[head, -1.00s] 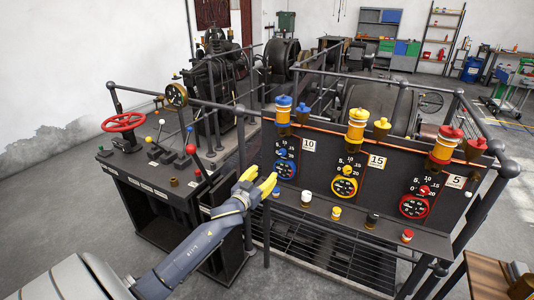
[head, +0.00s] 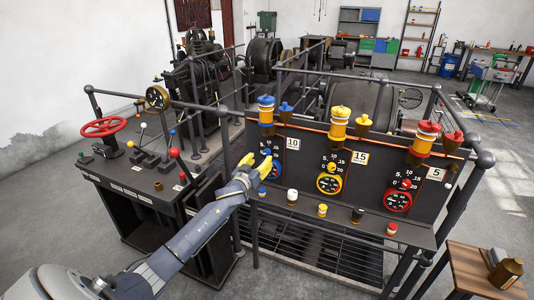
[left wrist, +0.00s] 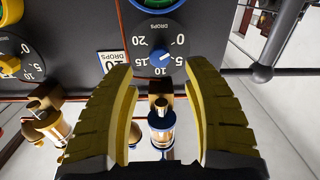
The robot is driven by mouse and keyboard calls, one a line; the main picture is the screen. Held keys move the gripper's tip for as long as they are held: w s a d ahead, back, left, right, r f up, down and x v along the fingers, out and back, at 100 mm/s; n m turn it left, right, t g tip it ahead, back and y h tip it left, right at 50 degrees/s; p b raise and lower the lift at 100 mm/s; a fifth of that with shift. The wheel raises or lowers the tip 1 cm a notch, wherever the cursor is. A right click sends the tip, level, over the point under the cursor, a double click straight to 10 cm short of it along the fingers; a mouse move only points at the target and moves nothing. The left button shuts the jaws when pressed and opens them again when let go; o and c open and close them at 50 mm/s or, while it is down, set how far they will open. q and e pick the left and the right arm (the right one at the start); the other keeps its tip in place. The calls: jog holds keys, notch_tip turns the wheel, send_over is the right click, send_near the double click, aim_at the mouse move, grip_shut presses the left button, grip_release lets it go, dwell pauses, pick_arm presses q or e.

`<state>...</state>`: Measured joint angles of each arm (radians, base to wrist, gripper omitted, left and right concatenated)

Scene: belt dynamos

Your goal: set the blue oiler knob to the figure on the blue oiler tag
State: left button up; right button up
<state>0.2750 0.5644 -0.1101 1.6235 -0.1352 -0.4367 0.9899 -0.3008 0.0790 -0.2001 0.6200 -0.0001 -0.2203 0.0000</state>
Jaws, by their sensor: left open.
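The blue oiler knob (head: 266,152) is on the dark panel, on a dial marked 0 to 20. In the left wrist view, which looks upside down, the knob (left wrist: 162,55) sits just beyond the fingertips; I cannot read its pointer surely. The blue oiler tag (head: 292,143) reads 10, and its edge shows in the left wrist view (left wrist: 113,60). The blue oiler (head: 266,110) stands above the knob. My left gripper (head: 258,164) has yellow fingers, open and empty, close in front of the knob and apart from it. My right gripper is not in view.
Yellow (head: 332,168) and red (head: 406,184) oiler knobs sit to the right, with tags 15 and 5. Small coloured caps line the ledge below. A lever console with a red handwheel (head: 102,127) stands at left. A wooden table (head: 470,268) is at lower right.

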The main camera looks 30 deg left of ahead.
aim_at(266, 153)
pick_arm(q)
jog(key=shift+w+a, duration=0.15)
jog(key=shift+w, duration=1.05)
jog(key=shift+w+a, duration=0.2)
jog(key=shift+w, duration=0.95)
jog(key=shift+w+a, duration=0.15)
jog(key=shift+w, duration=1.05)
grip_shut()
